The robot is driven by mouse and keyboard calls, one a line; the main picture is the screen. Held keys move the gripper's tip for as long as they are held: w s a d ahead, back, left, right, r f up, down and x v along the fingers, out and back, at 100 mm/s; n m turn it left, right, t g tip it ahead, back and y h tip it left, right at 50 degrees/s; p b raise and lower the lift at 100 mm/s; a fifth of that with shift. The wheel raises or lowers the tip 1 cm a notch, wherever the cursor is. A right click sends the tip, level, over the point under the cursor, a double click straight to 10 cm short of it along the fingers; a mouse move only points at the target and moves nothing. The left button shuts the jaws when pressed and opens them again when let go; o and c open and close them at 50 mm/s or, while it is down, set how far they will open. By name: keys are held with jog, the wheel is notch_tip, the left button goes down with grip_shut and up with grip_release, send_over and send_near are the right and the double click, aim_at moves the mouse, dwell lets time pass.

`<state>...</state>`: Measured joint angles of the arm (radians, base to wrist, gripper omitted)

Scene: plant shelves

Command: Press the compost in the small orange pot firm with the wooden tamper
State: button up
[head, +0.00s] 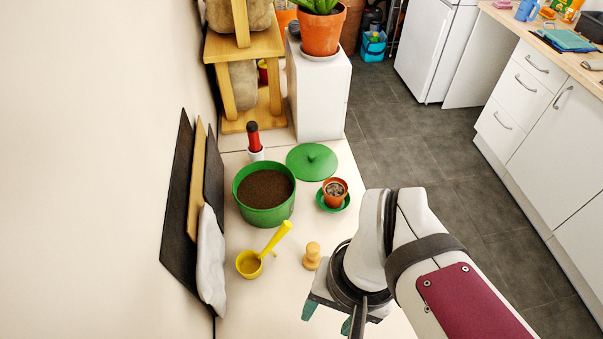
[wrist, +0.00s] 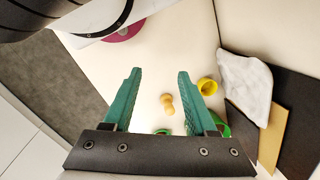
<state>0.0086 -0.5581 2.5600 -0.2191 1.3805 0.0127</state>
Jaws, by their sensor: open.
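The wooden tamper (head: 312,256) stands on the pale worktop, just left of my gripper in the head view. In the wrist view the tamper (wrist: 167,103) shows in the gap between the fingers, some way beyond them. My gripper (wrist: 158,75) has its two green fingers apart and empty; in the head view the gripper (head: 328,318) hangs over the front of the worktop, partly hidden by my arm. The small orange pot (head: 335,187) stands on a green saucer (head: 335,204), behind the tamper, with dark, lumpy contents.
A green tub (head: 264,217) of dark compost stands behind a yellow scoop (head: 250,263). Boards (head: 182,200) and a white cloth-like bundle (head: 211,255) line the left wall. Worktop around the tamper is clear.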

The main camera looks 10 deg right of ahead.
jog(key=m+h, duration=0.2)
jog(key=m, duration=1)
send_over(313, 247)
notch_tip(313, 247, down, 9)
jog(key=shift+f, duration=0.15)
jog(key=shift+m, duration=0.3)
jog(key=shift+f, duration=3.35)
grip_shut()
jog(key=shift+c, duration=2)
grip_release()
grip_shut()
